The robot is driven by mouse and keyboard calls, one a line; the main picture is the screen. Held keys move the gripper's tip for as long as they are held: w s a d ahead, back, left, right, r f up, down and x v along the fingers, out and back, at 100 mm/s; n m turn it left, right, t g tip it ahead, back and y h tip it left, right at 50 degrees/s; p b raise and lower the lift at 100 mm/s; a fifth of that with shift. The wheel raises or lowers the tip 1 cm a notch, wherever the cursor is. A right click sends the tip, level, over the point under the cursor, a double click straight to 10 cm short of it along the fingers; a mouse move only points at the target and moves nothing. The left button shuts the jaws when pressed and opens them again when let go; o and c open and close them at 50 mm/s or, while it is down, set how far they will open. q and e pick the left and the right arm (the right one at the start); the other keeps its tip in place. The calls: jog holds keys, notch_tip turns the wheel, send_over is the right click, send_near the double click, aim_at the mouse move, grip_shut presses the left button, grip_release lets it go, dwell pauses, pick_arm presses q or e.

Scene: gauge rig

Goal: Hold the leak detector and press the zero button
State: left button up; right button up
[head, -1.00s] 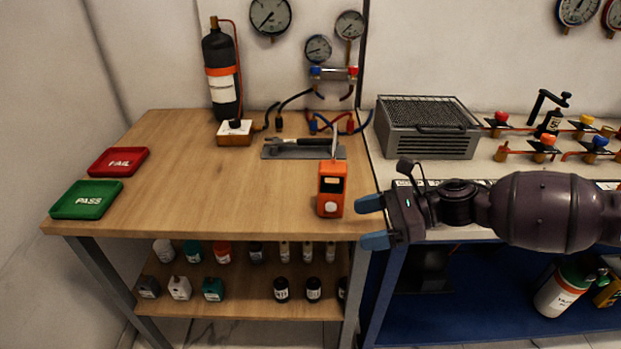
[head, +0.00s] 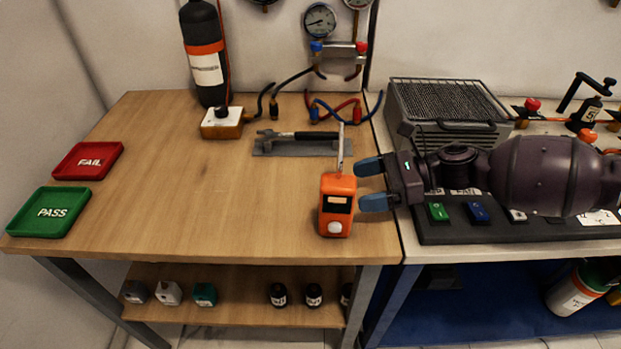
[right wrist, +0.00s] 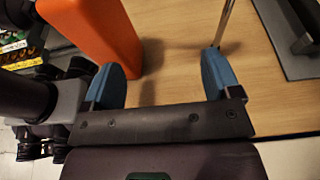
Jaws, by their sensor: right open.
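The orange leak detector (head: 338,190) stands upright near the front right of the wooden table, with a dark screen, a round white button (head: 335,227) low on its face and a thin probe rising from its top. My right gripper (head: 373,184) is open and empty just right of the detector, its blue fingertips pointing at it. In the right wrist view the detector's orange body (right wrist: 95,35) is close beyond the open fingers (right wrist: 160,80), toward the left one. Whether they touch is unclear there. My left gripper is not in view.
A grey holder with a tool (head: 295,146) lies behind the detector. Red FAIL (head: 88,161) and green PASS (head: 48,212) trays sit at the left. A grey grilled box (head: 450,110) stands behind my right arm. The table's middle is clear.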

aim_at(316, 207)
jog(key=x, duration=0.7)
jog(key=shift+a+f+b, duration=0.1)
jog(key=shift+a+b, duration=0.2)
jog(key=shift+b, duration=0.1)
jog(key=shift+x, duration=1.2)
